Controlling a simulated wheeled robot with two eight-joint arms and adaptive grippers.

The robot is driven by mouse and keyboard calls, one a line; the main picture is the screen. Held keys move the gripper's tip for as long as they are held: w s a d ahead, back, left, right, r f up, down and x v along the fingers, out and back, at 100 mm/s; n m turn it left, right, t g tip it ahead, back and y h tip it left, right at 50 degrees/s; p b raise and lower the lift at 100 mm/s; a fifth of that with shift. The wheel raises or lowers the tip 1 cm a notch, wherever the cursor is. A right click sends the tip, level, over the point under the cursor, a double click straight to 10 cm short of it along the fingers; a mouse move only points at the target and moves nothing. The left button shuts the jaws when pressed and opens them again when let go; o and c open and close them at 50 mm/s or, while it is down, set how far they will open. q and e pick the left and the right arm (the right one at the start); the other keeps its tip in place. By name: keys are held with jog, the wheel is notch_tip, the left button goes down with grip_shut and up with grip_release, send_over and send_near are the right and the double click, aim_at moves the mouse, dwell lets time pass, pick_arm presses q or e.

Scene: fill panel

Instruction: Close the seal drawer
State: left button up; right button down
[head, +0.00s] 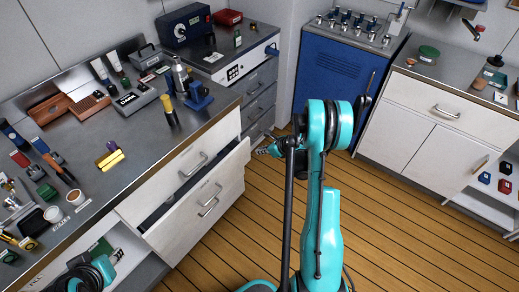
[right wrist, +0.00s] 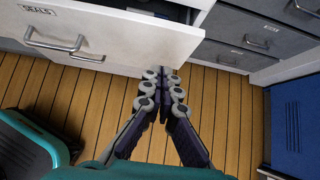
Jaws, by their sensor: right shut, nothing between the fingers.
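The seal drawer (head: 190,226) is a white drawer in the left bench, standing pulled out with a dark gap behind its front's top edge. In the right wrist view its white front (right wrist: 135,38) carries a SEALS label (right wrist: 38,10) and a metal handle (right wrist: 55,43). My right gripper (head: 268,147) is shut and empty, by the right end of the drawer front. In the right wrist view its fingertips (right wrist: 161,84) lie together near the front's lower right edge; contact is unclear. My left gripper (head: 90,274) is partly visible at the lower left, its fingers unclear.
A closed white drawer (head: 188,155) is above the seal drawer. Grey drawers (head: 258,100) and a blue cabinet (head: 330,80) stand beyond. The bench top (head: 140,135) holds many tools. The wooden floor (head: 400,215) is clear to the right.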

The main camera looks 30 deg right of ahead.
aim_at(239, 146)
jog(key=shift+w+a+f+b, duration=0.6)
jog(key=shift+w+f, duration=0.3)
jog(key=shift+w, duration=0.55)
jog(key=shift+w+a+f+b, duration=0.45)
jog(key=shift+w+f+b, duration=0.35)
jog(key=shift+w, duration=0.7)
jog(key=shift+w+a+f+b, duration=0.5)
jog(key=shift+w+f, duration=0.5)
jog(key=shift+w, duration=0.45)
jog(key=shift+w+a, duration=0.25)
jog(key=shift+w, duration=0.5)
jog(key=shift+w+a, duration=0.25)
jog(key=shift+w, duration=0.5)
jog(key=shift+s, duration=0.1)
